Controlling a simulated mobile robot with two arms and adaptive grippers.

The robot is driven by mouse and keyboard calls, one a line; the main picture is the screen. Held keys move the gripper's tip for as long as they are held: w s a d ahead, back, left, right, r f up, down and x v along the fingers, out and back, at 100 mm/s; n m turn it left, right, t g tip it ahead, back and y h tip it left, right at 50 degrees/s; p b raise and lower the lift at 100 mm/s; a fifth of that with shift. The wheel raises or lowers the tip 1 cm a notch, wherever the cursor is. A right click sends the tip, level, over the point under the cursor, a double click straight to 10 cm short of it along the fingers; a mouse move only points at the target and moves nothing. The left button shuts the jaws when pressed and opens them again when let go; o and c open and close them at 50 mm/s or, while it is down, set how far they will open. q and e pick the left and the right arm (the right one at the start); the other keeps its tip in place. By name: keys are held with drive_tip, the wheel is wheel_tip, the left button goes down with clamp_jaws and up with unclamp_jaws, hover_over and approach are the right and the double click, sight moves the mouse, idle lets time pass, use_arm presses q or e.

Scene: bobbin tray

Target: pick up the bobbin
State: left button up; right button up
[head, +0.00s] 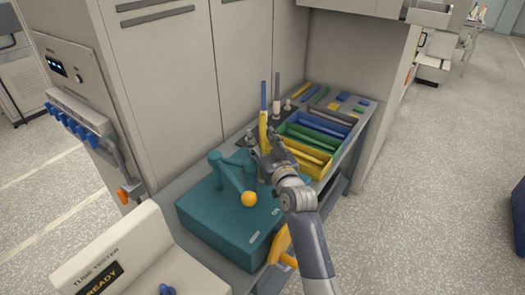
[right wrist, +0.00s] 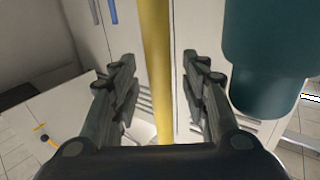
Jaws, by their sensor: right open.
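The bobbin appears to be the tall, slim yellow piece (head: 263,128) standing upright behind the teal machine, with a thin blue rod rising above it. My right gripper (head: 261,147) is open at the yellow piece, and its hand hides the lower part. In the right wrist view the yellow piece (right wrist: 156,35) runs upright between the two spread fingers of the right gripper (right wrist: 158,57). Gaps show on both sides near the fingertips, and contact lower down cannot be told. My left gripper is not in view.
The teal machine (head: 220,225) with an orange ball (head: 249,199) stands close by; a teal part (right wrist: 270,60) is right of the fingers. Green (head: 303,148) and yellow (head: 322,172) bins of colored sticks lie to the right. A grey cabinet (head: 165,80) stands behind.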

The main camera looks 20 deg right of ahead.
clamp_jaws()
